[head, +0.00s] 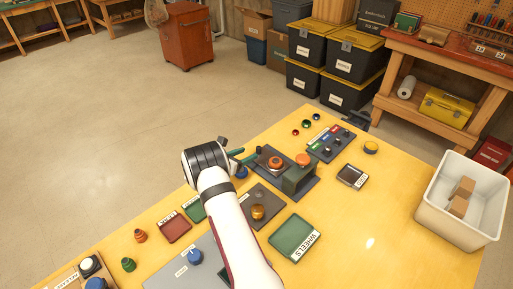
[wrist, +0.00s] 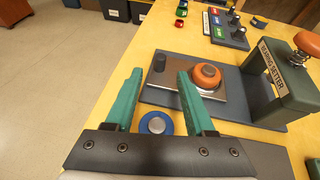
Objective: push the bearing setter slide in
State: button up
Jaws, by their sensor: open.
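The bearing setter (wrist: 287,87) is a grey-green housing with an orange knob on a dark base; in the head view (head: 298,181) it stands mid-table. Its metal slide (wrist: 182,98) sticks out to the left of the housing. In the head view my gripper (head: 249,156) is left of the setter.
A blue round part (wrist: 156,124) lies below my fingers. A panel of dark knobs with coloured labels (head: 331,143) stands behind the setter. A green WHEELS tray (head: 293,238) lies in front, and a white bin (head: 430,204) stands at the right. The right front table is clear.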

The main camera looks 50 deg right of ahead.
aim_at(257, 149)
jog(key=x, duration=0.8)
jog(key=shift+d+f, duration=0.1)
jog(key=shift+d, duration=0.15)
jog(key=shift+c, duration=0.2)
grip_shut()
jog(key=shift+a, duration=0.1)
dwell(0.6)
